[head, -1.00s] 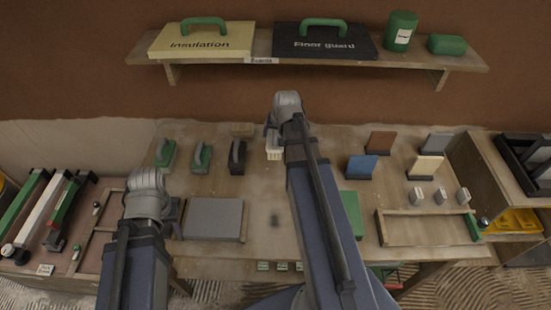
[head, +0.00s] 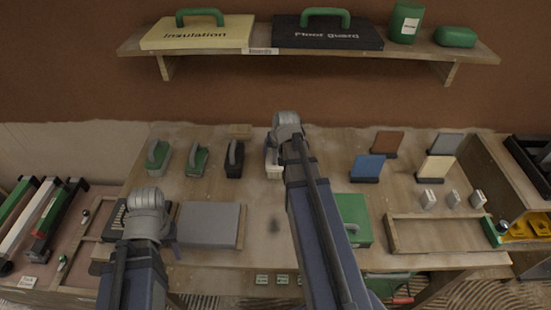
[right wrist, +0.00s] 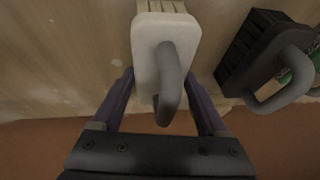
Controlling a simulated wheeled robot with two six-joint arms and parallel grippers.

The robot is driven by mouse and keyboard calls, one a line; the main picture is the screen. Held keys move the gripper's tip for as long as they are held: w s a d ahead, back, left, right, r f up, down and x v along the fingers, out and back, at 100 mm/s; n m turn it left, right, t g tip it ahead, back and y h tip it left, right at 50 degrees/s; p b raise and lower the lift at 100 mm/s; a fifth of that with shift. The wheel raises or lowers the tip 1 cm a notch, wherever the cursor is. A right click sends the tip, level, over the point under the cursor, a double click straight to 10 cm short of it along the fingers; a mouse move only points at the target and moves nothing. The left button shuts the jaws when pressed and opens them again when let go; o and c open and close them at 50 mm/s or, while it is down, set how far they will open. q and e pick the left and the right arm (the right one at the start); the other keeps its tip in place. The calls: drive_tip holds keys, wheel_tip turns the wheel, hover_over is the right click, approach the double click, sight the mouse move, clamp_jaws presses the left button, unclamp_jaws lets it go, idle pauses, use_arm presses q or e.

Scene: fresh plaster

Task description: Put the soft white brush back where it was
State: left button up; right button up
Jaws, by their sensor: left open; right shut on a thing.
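The soft white brush has a pale block and a grey handle. In the right wrist view the brush (right wrist: 150,45) sits between the fingers of my right gripper (right wrist: 161,78), which is shut on it. In the head view the white brush (head: 272,170) shows partly beside my right wrist, in line with the row of brushes. I cannot tell whether it touches the table. My left gripper (head: 147,203) is open at the left of the table, over a dark item that it partly hides; its fingertips are not clear.
A black brush (head: 234,158) stands just left of the white one, with green brushes (head: 196,160) beyond. A grey slab (head: 210,224) lies in front. Colored blocks (head: 368,168) stand to the right. A shelf (head: 293,62) hangs behind the table. Bare table lies in front of the brushes.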

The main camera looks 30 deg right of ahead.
use_arm(q)
drive_tip(key=shift+f, duration=0.15)
use_arm(e)
drive_tip(key=shift+f, duration=0.15)
drive_tip(key=o, duration=1.1)
use_arm(q)
drive_tip(key=shift+r, duration=0.25)
use_arm(e)
drive_tip(key=shift+r, duration=0.25)
use_arm(q)
wheel_tip(320, 180, up, 11)
drive_tip(key=p, duration=1.1)
use_arm(e)
drive_tip(key=v, duration=1.2)
use_arm(q)
drive_tip(key=shift+f, duration=0.1)
use_arm(e)
drive_tip(key=shift+w, duration=0.1)
